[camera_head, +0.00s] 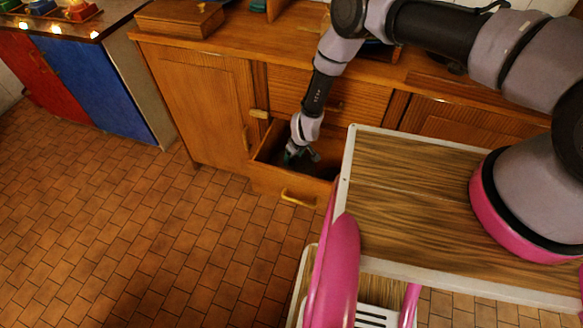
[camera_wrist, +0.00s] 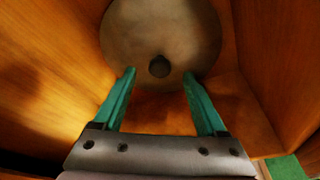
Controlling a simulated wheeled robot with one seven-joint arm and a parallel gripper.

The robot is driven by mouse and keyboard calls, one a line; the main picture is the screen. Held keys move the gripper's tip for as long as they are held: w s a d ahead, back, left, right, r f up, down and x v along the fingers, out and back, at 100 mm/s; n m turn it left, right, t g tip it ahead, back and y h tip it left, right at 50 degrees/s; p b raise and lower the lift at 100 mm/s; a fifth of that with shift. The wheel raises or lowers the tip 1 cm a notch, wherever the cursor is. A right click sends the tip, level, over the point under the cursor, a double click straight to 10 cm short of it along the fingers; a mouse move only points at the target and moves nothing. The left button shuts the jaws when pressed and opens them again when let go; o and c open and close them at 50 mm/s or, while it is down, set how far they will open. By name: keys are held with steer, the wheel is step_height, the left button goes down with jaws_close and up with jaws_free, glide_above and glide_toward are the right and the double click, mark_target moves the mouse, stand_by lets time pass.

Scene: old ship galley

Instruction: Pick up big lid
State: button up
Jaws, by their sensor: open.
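The big lid (camera_wrist: 160,30) is a round, dull grey-beige metal disc with a small dark knob (camera_wrist: 159,67) near its middle. In the wrist view it is at the top, inside an open wooden drawer. My gripper (camera_wrist: 158,80) has two green fingers, open and apart, with the knob showing between their tips. I cannot tell whether the fingers touch the lid. In the head view my gripper (camera_head: 296,156) reaches down into the open drawer (camera_head: 284,188). The lid cannot be made out there.
The drawer's wooden walls (camera_wrist: 265,85) stand close on both sides of my gripper. A wooden cabinet (camera_head: 205,105) surrounds the drawer, with a wooden box (camera_head: 180,17) on its counter. Tiled floor (camera_head: 110,220) lies open at the left.

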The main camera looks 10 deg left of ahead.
steer(key=shift+x, duration=1.3)
jaws_close()
steer(key=shift+w+r, duration=0.1)
